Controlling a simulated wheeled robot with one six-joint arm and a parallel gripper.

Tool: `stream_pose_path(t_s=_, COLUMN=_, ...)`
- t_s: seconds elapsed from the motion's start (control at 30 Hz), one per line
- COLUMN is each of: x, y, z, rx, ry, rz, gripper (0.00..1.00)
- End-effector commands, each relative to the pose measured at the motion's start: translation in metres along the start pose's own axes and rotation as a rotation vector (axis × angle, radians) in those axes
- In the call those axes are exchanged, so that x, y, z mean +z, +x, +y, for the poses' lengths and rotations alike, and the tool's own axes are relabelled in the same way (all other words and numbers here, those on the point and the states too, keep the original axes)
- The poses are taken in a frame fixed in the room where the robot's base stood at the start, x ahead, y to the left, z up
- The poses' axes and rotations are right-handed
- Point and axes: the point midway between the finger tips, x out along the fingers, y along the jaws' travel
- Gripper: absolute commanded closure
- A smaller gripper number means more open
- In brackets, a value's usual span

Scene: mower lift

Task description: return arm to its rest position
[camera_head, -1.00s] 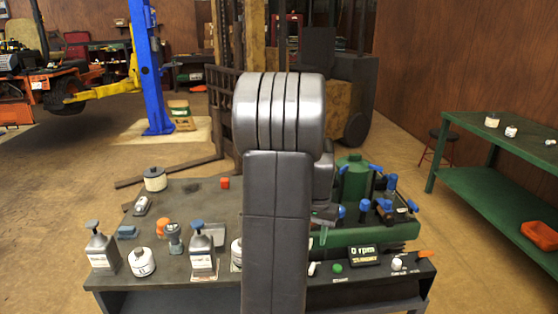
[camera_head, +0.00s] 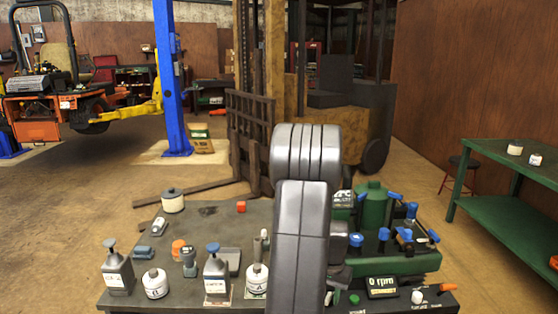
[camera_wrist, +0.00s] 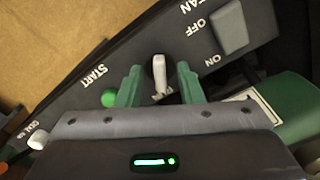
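My gripper (camera_wrist: 159,88) shows in the wrist view with its two green fingers apart. A white toggle lever (camera_wrist: 159,72) on a dark control panel (camera_wrist: 125,62) shows between the fingers, and I cannot tell whether they touch it. The panel carries the words START, OFF, ON and FAN. In the head view my grey arm stands upright in front of the workbench (camera_head: 225,215), and it hides most of the gripper.
A green machine (camera_head: 374,205) with blue-handled valves stands on the bench, beside a "0 rpm" display (camera_head: 381,286). Bottles and jars crowd the bench's left front. A green table (camera_head: 500,212) stands at right. An orange mower (camera_head: 40,115) is at far left.

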Motion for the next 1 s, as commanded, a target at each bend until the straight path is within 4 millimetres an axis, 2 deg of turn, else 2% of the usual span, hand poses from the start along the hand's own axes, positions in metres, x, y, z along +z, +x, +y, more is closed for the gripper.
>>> stream_pose_path(t_s=0.17, x=0.0, y=-0.001, z=0.0, rx=0.0, ry=0.002, rz=0.0, gripper=0.66)
stream_pose_path(t_s=0.33, x=-0.001, y=-0.015, z=0.0, rx=-0.001, ry=0.018, rz=0.004, gripper=0.66)
stream_pose_path(t_s=0.9, x=-0.001, y=-0.127, z=0.0, rx=-0.002, ry=0.018, rz=0.005, gripper=0.66)
stream_pose_path(t_s=0.97, x=-0.001, y=-0.139, z=0.0, rx=-0.002, ry=0.019, rz=0.005, gripper=0.66)
stream_pose_path(t_s=1.0, x=0.0, y=-0.137, z=0.0, rx=0.0, ry=0.019, rz=0.0, gripper=0.66)
